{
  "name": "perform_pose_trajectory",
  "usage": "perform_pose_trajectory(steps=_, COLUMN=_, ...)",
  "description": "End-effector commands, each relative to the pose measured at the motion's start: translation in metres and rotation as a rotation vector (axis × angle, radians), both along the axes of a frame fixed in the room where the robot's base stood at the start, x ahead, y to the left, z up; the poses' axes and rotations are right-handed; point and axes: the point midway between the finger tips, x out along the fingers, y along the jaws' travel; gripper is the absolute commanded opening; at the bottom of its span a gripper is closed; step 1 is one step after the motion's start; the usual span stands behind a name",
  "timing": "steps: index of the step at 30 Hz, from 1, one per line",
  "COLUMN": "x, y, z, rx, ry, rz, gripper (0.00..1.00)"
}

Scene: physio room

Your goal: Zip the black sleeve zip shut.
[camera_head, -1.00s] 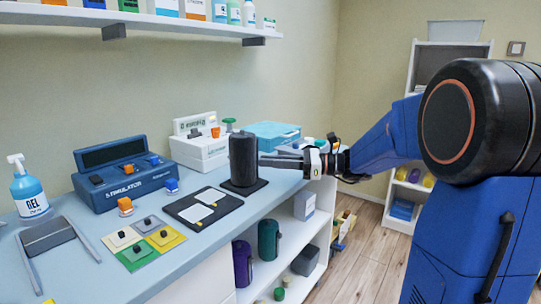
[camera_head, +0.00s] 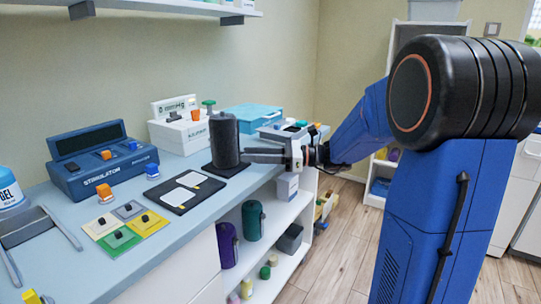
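A dark grey-black upright cylinder (camera_head: 224,138), which looks like the black sleeve, stands on a flat black base (camera_head: 232,169) near the counter's front edge. Its zip is too small to make out. My gripper (camera_head: 246,155) reaches in from the right, low beside the cylinder, with its fingers pointing left at it. The fingertips are at or very near the cylinder's right side. Whether they touch it or hold a zip pull is not clear, and the finger gap cannot be made out.
A black tray with white cards (camera_head: 166,198), coloured square pads (camera_head: 128,242) and a blue stimulator box (camera_head: 85,171) lie left of the cylinder. A white box (camera_head: 180,137) and a blue case (camera_head: 250,116) stand behind. Open shelves (camera_head: 278,222) are below the counter.

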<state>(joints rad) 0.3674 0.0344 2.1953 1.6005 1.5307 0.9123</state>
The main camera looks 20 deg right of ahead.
Motion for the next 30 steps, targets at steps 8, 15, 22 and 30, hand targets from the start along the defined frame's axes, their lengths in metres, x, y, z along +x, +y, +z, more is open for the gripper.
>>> perform_pose_trajectory(steps=8, x=-0.013, y=-0.031, z=0.0, rx=0.001, ry=0.0, rz=-0.004, gripper=0.31)
perform_pose_trajectory(steps=15, x=-0.028, y=-0.066, z=0.0, rx=0.0, ry=0.0, rz=-0.004, gripper=0.31)
perform_pose_trajectory(steps=22, x=-0.043, y=-0.1, z=0.0, rx=0.0, ry=0.0, rz=-0.004, gripper=0.31)
perform_pose_trajectory(steps=30, x=-0.06, y=-0.138, z=-0.001, rx=0.0, ry=0.001, rz=-0.003, gripper=0.31)
